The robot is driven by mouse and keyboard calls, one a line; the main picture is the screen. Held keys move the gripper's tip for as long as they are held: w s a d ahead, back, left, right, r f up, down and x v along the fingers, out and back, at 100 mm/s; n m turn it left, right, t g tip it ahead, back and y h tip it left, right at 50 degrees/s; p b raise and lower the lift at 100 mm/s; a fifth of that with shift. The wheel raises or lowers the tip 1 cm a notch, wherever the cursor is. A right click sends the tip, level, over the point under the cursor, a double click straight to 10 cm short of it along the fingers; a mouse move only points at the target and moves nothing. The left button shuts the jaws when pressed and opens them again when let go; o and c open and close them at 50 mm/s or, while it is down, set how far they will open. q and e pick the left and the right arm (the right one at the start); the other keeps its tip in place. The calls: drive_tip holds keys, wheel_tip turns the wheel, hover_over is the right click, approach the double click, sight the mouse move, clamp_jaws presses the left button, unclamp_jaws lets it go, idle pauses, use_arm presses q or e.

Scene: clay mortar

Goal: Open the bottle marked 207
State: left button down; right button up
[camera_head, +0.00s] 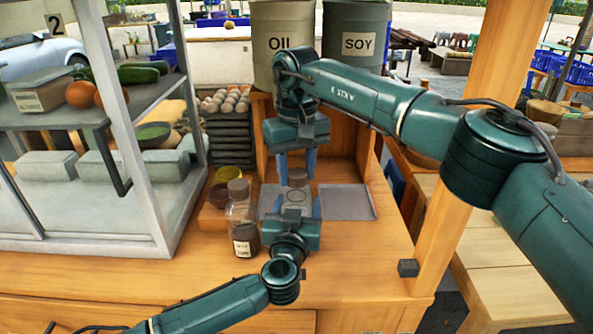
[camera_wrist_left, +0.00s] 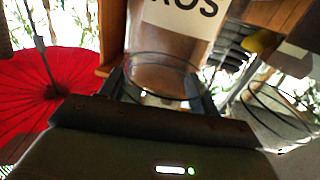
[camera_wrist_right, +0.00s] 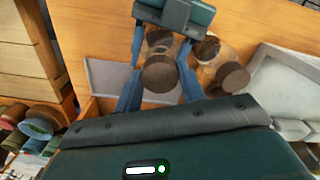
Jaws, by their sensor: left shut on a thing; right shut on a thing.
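A clear bottle with a brown cap (camera_head: 297,177) stands upright over a grey mat. My left gripper (camera_head: 297,207) comes from the front and is shut around the bottle's body; the glass (camera_wrist_left: 163,78) shows between its fingers in the left wrist view. My right gripper (camera_head: 297,165) points down from above and is shut on the cap, which shows between its blue fingers in the right wrist view (camera_wrist_right: 160,73). The cap appears seated on the neck. No number on this bottle can be read. A second capped bottle (camera_head: 242,218) stands just left, its label too small to read surely.
A glass-and-metal display case (camera_head: 150,240) stands at the left. Brown and yellow bowls (camera_head: 221,190) sit behind the second bottle. OIL (camera_head: 279,60) and SOY (camera_head: 356,62) drums are at the back. The grey mat (camera_head: 348,203) is bare on the right. A wooden post (camera_head: 445,225) stands at right.

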sight(297, 172)
wheel_tip(297, 172, up, 4)
drive_tip(key=shift+f, duration=0.2)
use_arm(q)
drive_tip(key=shift+c, duration=1.4)
unclamp_jaws()
drive_tip(key=shift+s, duration=0.1)
